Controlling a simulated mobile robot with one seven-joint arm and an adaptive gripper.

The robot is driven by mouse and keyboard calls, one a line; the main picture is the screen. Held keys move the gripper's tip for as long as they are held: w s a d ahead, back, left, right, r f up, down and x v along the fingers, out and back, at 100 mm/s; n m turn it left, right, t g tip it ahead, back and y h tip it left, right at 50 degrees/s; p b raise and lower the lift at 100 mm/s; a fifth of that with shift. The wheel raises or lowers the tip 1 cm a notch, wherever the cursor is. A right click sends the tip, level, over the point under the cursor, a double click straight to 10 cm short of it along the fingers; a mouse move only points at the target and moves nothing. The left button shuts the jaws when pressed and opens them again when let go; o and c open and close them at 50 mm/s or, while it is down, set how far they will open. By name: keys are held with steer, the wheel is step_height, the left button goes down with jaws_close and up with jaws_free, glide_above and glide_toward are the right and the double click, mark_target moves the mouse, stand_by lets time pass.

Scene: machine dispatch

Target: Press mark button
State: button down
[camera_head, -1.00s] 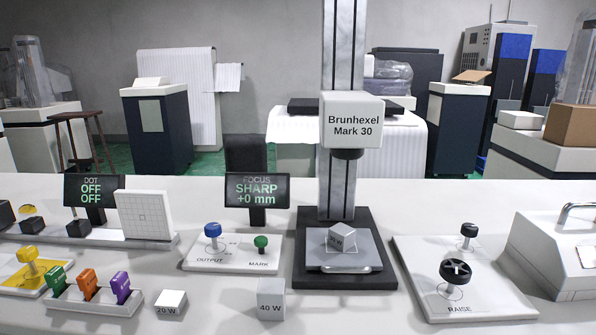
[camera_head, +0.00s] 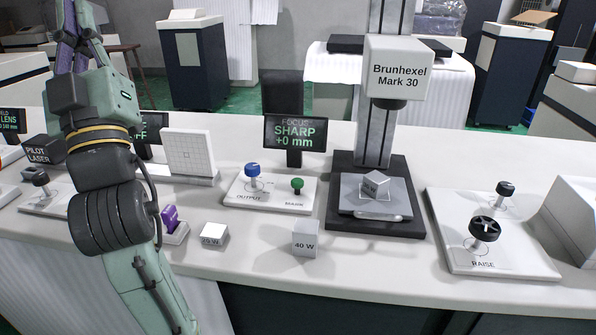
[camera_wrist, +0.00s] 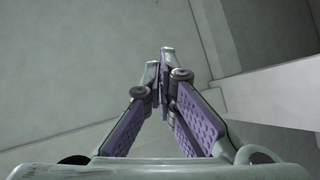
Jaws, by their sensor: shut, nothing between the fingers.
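The green mark button (camera_head: 297,184) stands upright on a white panel (camera_head: 262,203) labelled OUTPUT and MARK, right of a blue knob (camera_head: 253,172). In the wrist view my gripper (camera_wrist: 166,62) is shut and empty, with its fingertips together, facing bare grey wall. In the head view my arm (camera_head: 105,170) rises on the left, well apart from the button, and part of the gripper shows at the top left. A small cube (camera_head: 375,185) sits on the plate under the Brunhexel Mark 30 head (camera_head: 397,68). The focus display (camera_head: 294,132) reads SHARP +0 mm.
A 40 W block (camera_head: 305,240) and another small block (camera_head: 213,236) lie in front of the panel. A white gridded board (camera_head: 190,152) stands left of it. A RAISE panel (camera_head: 470,262) with two knobs is on the right.

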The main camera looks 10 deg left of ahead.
steer(key=w+d+f+m+h+p, duration=0.15)
steer(key=w+d+m+h, duration=0.35)
steer(key=w+h, duration=0.6)
steer(key=m+g+h+p, duration=0.1)
steer(key=g+h+p, duration=0.5)
steer(key=g, duration=0.9)
glide_above(294, 180)
step_height(294, 180, down, 20)
steer(key=h, duration=0.1)
steer(key=shift+b, duration=0.35)
step_height(294, 180, down, 7)
steer(key=b, duration=0.6)
steer(key=shift+a+r, duration=0.1)
steer(key=shift+f+b, duration=0.5)
steer(key=shift+f, duration=0.45)
steer(key=shift+f, duration=0.15)
